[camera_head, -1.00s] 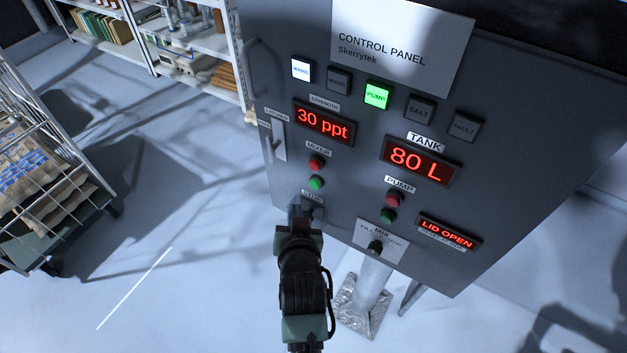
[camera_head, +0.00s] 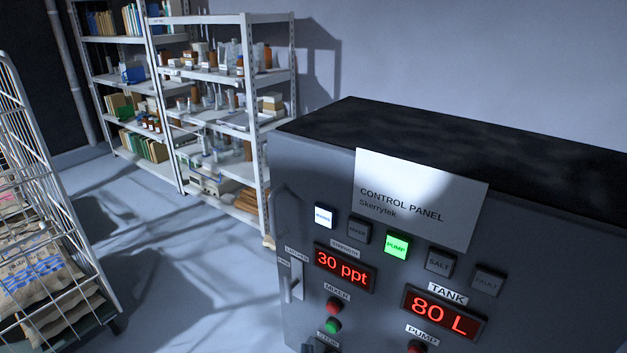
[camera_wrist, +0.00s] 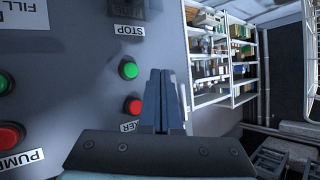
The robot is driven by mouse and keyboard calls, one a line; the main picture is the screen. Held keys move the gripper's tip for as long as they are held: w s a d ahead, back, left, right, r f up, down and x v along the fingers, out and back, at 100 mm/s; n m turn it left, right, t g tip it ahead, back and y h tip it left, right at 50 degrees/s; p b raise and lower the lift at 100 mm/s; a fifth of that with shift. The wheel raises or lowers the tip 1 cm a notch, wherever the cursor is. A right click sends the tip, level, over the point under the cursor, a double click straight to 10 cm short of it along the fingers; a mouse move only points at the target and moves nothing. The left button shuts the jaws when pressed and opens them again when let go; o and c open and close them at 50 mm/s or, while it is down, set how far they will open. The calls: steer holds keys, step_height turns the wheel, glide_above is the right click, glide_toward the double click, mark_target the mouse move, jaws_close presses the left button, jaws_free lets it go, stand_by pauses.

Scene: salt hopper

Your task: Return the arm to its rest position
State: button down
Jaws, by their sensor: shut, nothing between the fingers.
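My gripper (camera_wrist: 162,100) shows in the wrist view with its two fingers together and nothing between them. It is in front of the control panel (camera_wrist: 85,85), beside the red mixer button (camera_wrist: 133,106) and the green button (camera_wrist: 129,69). I cannot tell whether the fingertips touch the panel. In the head view the control panel (camera_head: 300,215) stands at the lower right, with the pump lamp (camera_head: 396,246) lit green and displays reading 30 ppt (camera_head: 344,267) and 80 L (camera_head: 443,312). My gripper and arm are outside the head view.
White shelves (camera_head: 205,75) with bottles, boxes and books stand against the back wall. A wire cage cart (camera_head: 60,230) holding sacks (camera_head: 30,275) is at the left. Open floor (camera_head: 165,275) lies between the cart and the panel.

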steer(key=w+r+n+t+b, duration=0.15)
steer(key=r+t, duration=0.25)
steer(key=r, duration=1.1)
steer(key=w+r+t+b, duration=0.2)
steer(key=r+t, duration=0.1)
steer(key=r, duration=1.2)
steer(key=s+r+t+b, duration=0.1)
steer(key=s+r+t, duration=0.3)
steer(key=s+r, duration=0.4)
steer(key=s+r+t+b, duration=0.1)
steer(key=s+r+t, duration=0.2)
steer(key=s+r, duration=0.6)
step_height(320, 180, up, 6)
steer(key=shift+d+r+n+t, duration=0.25)
steer(key=shift+n+t, duration=0.1)
steer(key=shift+t, duration=0.05)
